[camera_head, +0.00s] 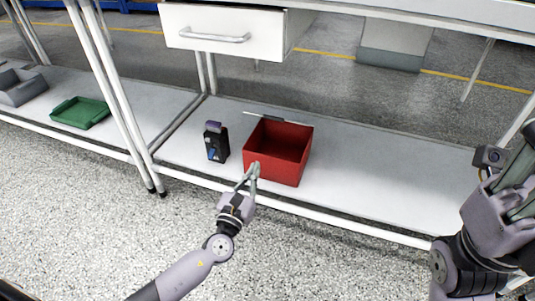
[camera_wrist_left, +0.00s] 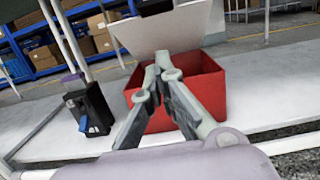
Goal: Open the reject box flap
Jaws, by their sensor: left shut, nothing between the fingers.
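The red reject box (camera_head: 295,163) stands on the low shelf, its inside visible from above. It also shows in the wrist view (camera_wrist_left: 205,82). Its pale flap (camera_wrist_left: 165,33) stands raised at the back of the box, with a dark tab on its top edge. In the head view the flap (camera_head: 256,115) shows nearly edge-on as a thin strip. My left gripper (camera_head: 254,165) is shut and empty at the front wall of the box; its fingertips (camera_wrist_left: 163,66) overlap the box, and I cannot tell if they touch. My right gripper (camera_head: 520,185) is partly cut off at the right edge.
A black device (camera_head: 216,142) with a blue part stands left of the box. A green tray (camera_head: 80,112) and a grey holder (camera_head: 20,86) lie farther left. A white drawer (camera_head: 222,30) hangs above. Metal legs (camera_head: 112,85) rise at left. The shelf right of the box is clear.

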